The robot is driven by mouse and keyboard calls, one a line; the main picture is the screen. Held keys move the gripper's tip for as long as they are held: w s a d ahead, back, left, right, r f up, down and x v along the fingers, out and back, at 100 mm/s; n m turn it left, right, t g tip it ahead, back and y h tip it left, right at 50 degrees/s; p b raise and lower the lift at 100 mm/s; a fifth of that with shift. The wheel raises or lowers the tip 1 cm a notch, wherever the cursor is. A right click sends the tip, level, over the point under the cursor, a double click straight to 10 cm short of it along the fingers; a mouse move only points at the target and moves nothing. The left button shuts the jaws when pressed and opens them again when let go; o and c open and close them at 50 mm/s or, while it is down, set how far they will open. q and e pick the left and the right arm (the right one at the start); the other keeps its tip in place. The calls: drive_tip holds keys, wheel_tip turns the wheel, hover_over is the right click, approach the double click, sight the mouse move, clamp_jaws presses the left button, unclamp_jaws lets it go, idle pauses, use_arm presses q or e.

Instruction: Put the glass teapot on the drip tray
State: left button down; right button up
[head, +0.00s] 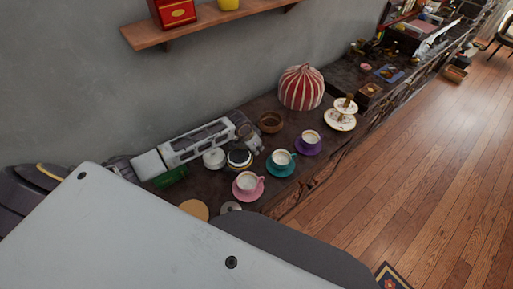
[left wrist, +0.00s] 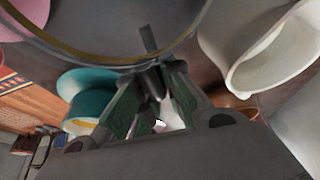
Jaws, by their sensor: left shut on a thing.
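The glass teapot (head: 240,160) is the small round pot with a pale top, a dark band and a gold-coloured rim, on the counter between the cups and a white pitcher. Its large rounded body (left wrist: 105,30) fills the top of the left wrist view. My left gripper (head: 254,145) reaches in from behind it; its fingers (left wrist: 155,78) are closed on a dark handle-like part at the teapot's edge. Whether the teapot is lifted I cannot tell. I cannot pick out the drip tray with certainty. My right gripper is not in view.
A teal cup (head: 281,158), pink cup (head: 247,183) and purple cup (head: 309,141) stand on saucers along the front. The white pitcher (head: 214,158) is close left, a brown bowl (head: 270,122) behind. A tan disc (head: 194,209) lies partly hidden by my body. A striped dome (head: 301,88) stands farther back.

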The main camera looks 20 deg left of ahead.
use_arm(q)
drive_tip(key=c, duration=2)
unclamp_jaws()
drive_tip(key=shift+f, duration=0.1)
drive_tip(key=o, duration=0.5)
drive_tip(key=shift+v, duration=6.1)
drive_tip(key=shift+o, duration=0.2)
drive_tip(key=shift+w, duration=0.1)
